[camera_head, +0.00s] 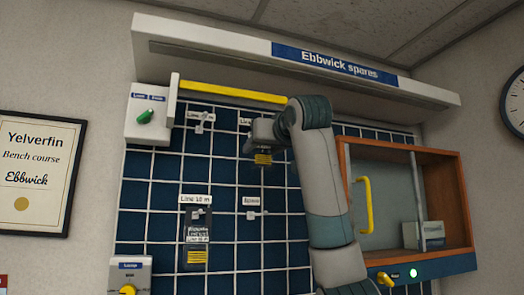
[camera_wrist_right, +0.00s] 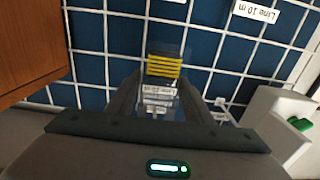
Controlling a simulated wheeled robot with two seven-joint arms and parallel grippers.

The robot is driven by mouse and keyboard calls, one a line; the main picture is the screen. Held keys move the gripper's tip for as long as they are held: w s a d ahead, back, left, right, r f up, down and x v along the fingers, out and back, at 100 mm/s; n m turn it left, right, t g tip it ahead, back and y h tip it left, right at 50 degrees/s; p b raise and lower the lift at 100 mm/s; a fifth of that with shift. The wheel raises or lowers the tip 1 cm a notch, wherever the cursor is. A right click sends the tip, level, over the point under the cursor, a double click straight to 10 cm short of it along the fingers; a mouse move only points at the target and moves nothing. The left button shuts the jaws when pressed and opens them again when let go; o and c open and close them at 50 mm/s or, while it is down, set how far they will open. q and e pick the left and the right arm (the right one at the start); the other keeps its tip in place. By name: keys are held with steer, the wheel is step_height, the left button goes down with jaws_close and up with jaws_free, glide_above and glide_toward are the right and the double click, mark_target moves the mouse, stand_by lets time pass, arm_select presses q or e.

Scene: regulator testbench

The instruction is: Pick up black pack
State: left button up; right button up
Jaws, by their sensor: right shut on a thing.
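A black pack (camera_head: 263,159) with yellow stripes hangs at the upper middle of the blue gridded wall panel. My right gripper (camera_head: 262,143) is shut on it and hides its upper part in the head view. In the right wrist view, the black pack (camera_wrist_right: 164,66) shows between the two fingers of my right gripper (camera_wrist_right: 160,88), with a white printed label nearer the palm. A second black pack (camera_head: 197,240) with yellow stripes hangs lower left under a "Line 10 m" label. My left gripper is not in view.
A yellow bar (camera_head: 235,92) runs above the panel, under the "Ebbwick spares" shelf (camera_head: 337,61). A switch box (camera_head: 148,117) with a green knob is at left. An orange-brown cabinet (camera_head: 458,200) with a yellow handle (camera_head: 365,205) stands right of my arm.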

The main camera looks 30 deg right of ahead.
steer(key=shift+r, duration=0.15)
steer(key=shift+r+b, duration=0.45)
steer(key=shift+r, duration=0.05)
steer(key=b+v, duration=0.8)
steer(key=v, duration=1)
steer(key=shift+d, duration=0.1)
